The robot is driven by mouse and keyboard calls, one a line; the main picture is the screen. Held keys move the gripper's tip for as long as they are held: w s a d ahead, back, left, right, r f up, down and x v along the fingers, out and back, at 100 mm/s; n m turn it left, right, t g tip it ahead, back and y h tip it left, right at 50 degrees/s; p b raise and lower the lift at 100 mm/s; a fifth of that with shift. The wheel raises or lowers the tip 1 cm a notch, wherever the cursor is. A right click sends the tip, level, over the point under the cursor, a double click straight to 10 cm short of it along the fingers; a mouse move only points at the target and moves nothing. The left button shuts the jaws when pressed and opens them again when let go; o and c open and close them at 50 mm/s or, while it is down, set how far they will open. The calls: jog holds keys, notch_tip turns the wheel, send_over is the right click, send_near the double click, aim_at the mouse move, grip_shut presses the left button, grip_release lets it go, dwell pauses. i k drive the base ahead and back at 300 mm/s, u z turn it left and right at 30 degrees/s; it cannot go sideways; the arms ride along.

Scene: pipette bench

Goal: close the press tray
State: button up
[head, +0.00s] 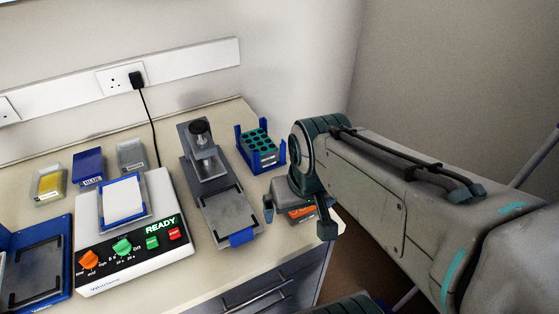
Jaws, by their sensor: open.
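The press (203,165) is a grey stand with a black knob on top, in the middle of the bench. Its grey tray (226,207) sticks out at the front, toward the bench's front edge. The tray has dark corner brackets and a blue tab (241,238) at its front end. My gripper (298,220) is open, to the right of the tray and apart from it, with its fingers pointing down. An orange-labelled item (300,214) shows between the fingers, below or behind them; I cannot tell whether they touch it.
A blue rack (260,158) with green tubes stands right of the press. Left are a white machine (133,272) reading READY and a blue tray (64,268). Small boxes, including a dark blue one (88,167), stand behind. A cable runs to the wall socket.

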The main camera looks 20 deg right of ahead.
aim_at(231, 219)
jog(key=k, duration=0.5)
jog(key=z, duration=1.9)
jog(key=k, duration=0.7)
jog(key=u, duration=1.65)
